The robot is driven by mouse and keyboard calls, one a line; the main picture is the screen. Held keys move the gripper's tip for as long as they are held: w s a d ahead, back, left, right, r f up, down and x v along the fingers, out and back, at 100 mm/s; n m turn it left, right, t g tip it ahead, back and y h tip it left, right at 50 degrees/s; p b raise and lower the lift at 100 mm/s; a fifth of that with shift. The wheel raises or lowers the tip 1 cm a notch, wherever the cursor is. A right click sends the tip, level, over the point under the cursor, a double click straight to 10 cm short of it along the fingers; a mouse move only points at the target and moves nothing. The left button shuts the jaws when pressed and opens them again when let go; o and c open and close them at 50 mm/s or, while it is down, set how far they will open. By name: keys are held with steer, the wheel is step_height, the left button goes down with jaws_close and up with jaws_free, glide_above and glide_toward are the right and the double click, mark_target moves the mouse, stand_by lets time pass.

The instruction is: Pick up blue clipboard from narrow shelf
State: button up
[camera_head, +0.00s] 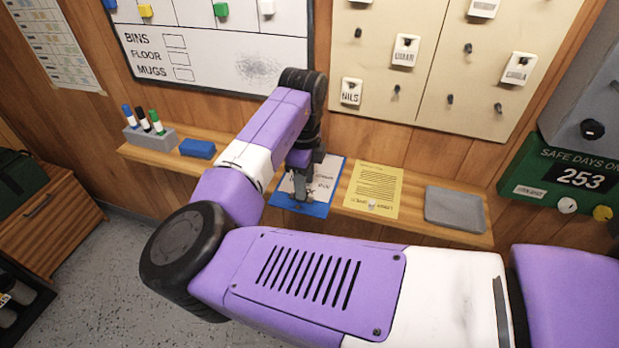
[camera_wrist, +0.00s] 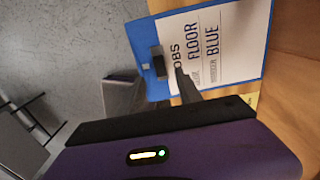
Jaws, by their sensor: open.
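The blue clipboard (camera_head: 318,209) lies flat on the narrow wooden shelf (camera_head: 412,221), its front edge jutting a little past the shelf edge. It holds a white sheet with printed words, and in the wrist view the clipboard (camera_wrist: 142,42) shows its dark clip over the floor side. My gripper (camera_head: 300,187) is over the clipboard and partly covers it. In the wrist view my gripper (camera_wrist: 158,82) is open, one finger over the sheet near the clip and the other beyond the clipboard's edge. Whether either finger touches it, I cannot tell.
A yellow sheet (camera_head: 373,190) and a grey tray (camera_head: 454,208) lie right of the clipboard. A blue block (camera_head: 197,148) and a grey marker holder (camera_head: 150,139) stand left. A whiteboard (camera_head: 215,60) and a pegboard (camera_head: 430,70) hang behind. Open floor lies in front.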

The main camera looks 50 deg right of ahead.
steer(key=shift+d+f, duration=0.1)
steer(key=shift+f, duration=1.65)
jaws_close()
steer(key=shift+r, duration=0.15)
